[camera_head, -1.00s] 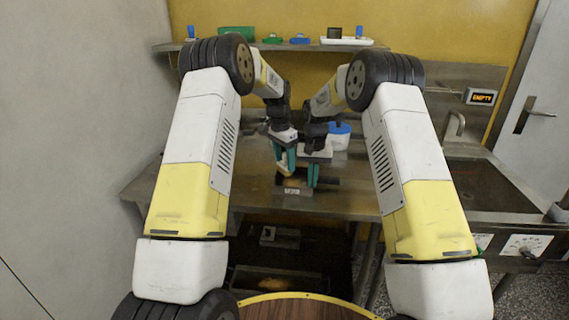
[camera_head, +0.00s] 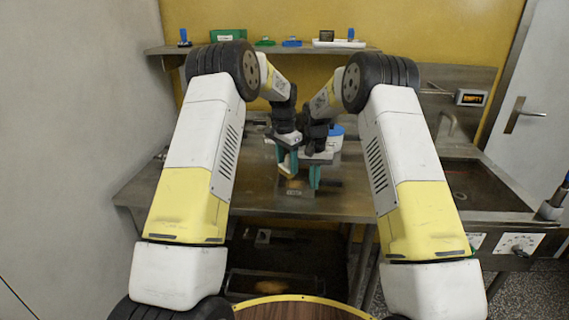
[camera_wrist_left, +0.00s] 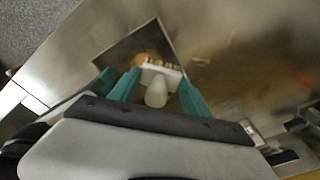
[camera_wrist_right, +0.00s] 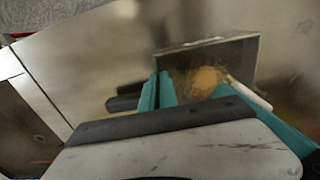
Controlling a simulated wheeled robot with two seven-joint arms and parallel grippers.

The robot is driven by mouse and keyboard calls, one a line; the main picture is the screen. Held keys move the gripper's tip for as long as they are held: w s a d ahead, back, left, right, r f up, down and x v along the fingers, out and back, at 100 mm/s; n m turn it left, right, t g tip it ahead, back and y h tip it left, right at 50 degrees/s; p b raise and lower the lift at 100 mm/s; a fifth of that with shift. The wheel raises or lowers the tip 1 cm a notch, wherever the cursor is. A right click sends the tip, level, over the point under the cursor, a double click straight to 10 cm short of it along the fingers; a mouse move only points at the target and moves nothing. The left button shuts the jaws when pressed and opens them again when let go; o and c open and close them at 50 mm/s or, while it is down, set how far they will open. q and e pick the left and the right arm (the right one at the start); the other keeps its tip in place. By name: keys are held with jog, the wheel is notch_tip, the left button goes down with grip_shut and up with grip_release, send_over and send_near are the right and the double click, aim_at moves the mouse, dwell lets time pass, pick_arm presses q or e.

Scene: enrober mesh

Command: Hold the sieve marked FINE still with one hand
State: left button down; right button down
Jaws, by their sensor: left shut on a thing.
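The sieve (camera_head: 293,191), a dark flat square with a small light label too small to read, is low on the steel bench. A tan patch lies on it in both wrist views (camera_wrist_left: 128,45) (camera_wrist_right: 190,60). My left gripper (camera_head: 285,162) is over it, shut on a pale T-shaped tool (camera_wrist_left: 158,85), like a brush or scraper, seen between its fingers (camera_wrist_left: 158,92). My right gripper (camera_head: 314,175) is at the sieve's right side, its fingers (camera_wrist_right: 210,95) apart. A dark handle-like bar (camera_wrist_right: 125,102) lies beside one finger; whether they touch is unclear.
A blue-lidded white tub (camera_head: 335,135) stands behind my right gripper. A wall shelf (camera_head: 215,48) holds small coloured items. A sink (camera_head: 480,185) and an orange-lit EMPTY sign (camera_head: 471,97) are at right. The bench is bare left of the sieve.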

pick_arm(q)
jog(key=d, duration=0.5)
jog(key=shift+s+r, duration=0.2)
jog(key=shift+s, duration=0.05)
jog(key=shift+h, duration=0.3)
jog(key=shift+w+a+r, duration=0.1)
jog(key=shift+a+r, duration=0.1)
jog(key=shift+a, duration=1)
jog(key=shift+a+r, duration=0.2)
jog(key=shift+a, duration=2.55)
jog(key=shift+a, duration=0.1)
jog(key=shift+a+r, duration=0.1)
jog(key=shift+r, duration=2.75)
